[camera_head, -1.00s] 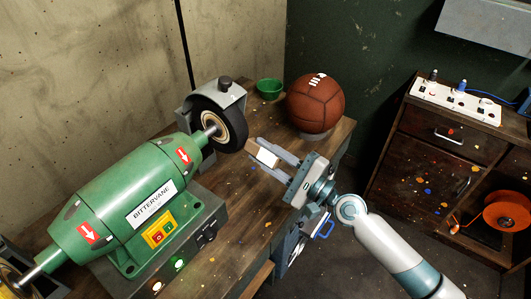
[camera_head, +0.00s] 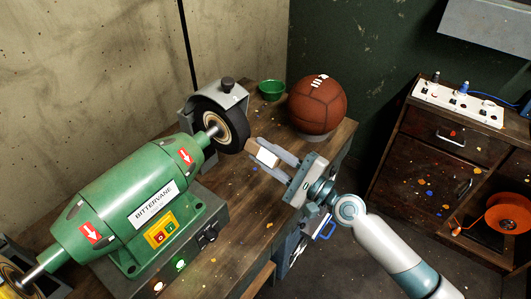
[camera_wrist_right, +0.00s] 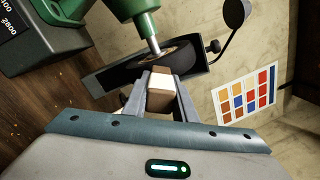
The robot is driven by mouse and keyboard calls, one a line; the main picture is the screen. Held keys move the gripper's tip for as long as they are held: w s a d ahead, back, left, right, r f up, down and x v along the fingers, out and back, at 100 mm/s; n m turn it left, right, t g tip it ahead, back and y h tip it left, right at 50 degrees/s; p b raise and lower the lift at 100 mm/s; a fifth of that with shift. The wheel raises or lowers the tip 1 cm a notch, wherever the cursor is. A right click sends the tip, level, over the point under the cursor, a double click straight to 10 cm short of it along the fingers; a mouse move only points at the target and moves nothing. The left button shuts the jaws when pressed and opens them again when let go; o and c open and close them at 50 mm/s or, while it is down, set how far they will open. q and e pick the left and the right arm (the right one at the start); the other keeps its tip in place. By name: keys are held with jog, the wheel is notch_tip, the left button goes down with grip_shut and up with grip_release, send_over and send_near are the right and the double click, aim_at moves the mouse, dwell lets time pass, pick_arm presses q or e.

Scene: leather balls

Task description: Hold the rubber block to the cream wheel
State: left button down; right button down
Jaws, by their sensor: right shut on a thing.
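The bench machine (camera_head: 130,205) is green and carries a wheel (camera_head: 230,120) at its far end, dark at the rim with a cream-tan centre, under a grey guard. My right gripper (camera_head: 270,160) is shut on a tan block with a white band (camera_head: 265,154), which I take for the rubber block. The block's free end points at the wheel's near edge; I cannot tell whether it touches. In the right wrist view the block (camera_wrist_right: 160,92) sits between the fingers, with the wheel (camera_wrist_right: 157,64) just beyond. My left gripper is out of view.
A brown leather ball (camera_head: 317,104) rests on a stand at the bench's back right, beside a green bowl (camera_head: 271,90). A yellow wheel (camera_head: 12,284) is at the machine's near end. A wooden cabinet (camera_head: 430,165) with a white switch panel stands at the right.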

jog(key=shift+w+a+r, duration=0.15)
jog(key=shift+w+a, duration=0.1)
dwell(1.3)
jog(key=shift+s+d, duration=0.1)
dwell(0.8)
